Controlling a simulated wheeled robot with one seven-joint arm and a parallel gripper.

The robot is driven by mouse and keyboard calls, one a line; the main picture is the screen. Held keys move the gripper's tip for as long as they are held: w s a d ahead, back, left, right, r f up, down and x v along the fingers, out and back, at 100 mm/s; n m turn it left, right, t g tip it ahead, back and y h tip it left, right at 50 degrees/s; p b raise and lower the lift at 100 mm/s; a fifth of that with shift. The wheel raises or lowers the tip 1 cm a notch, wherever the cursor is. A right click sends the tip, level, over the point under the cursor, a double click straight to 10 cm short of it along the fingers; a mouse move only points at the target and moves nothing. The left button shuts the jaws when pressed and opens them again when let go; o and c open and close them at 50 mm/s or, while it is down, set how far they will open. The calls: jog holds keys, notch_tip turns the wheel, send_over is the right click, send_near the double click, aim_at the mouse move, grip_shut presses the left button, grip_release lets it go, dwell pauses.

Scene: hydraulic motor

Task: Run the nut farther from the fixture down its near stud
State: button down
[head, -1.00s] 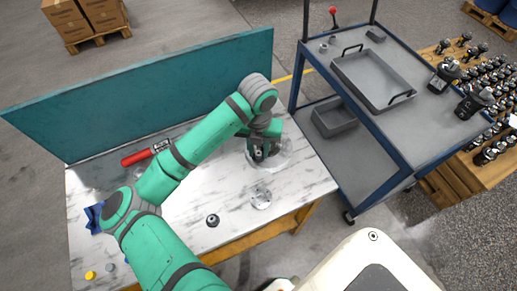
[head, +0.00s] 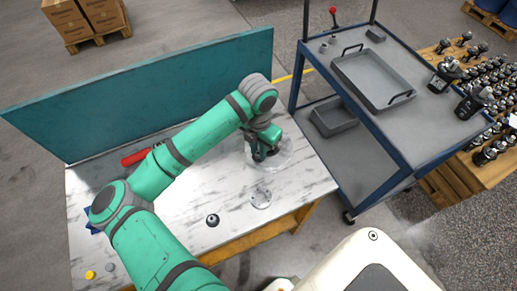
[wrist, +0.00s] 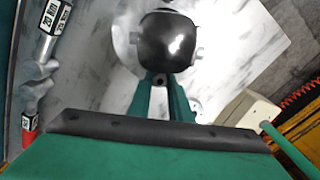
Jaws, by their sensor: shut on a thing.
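My gripper (head: 263,152) is over a pale round base (head: 286,160) near the right end of the marble-topped table. It is shut, but the nut between its jaws is too hidden to make out. In the wrist view a dark, shiny, rounded body (wrist: 168,40) lies ahead, with green prongs (wrist: 180,102) below it. The studs cannot be told apart, and I cannot see whether the nut is on a thread. A small round grey flanged part (head: 261,199) sits on the table in front of the base. A dark round part (head: 212,220) stands to its left.
A torque wrench with a red handle (head: 134,159) lies behind my arm; it also shows in the wrist view (wrist: 38,80). A small yellow piece (head: 90,275) and a grey one (head: 110,267) lie front left. A teal panel (head: 150,95) backs the table; a blue cart (head: 400,125) stands right.

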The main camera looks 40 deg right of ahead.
jog(key=c, duration=1.9)
grip_release()
jog(key=shift+o, duration=0.2)
jog(key=n, duration=0.2)
jog(key=shift+n, duration=0.3)
jog(key=n, duration=0.3)
grip_shut()
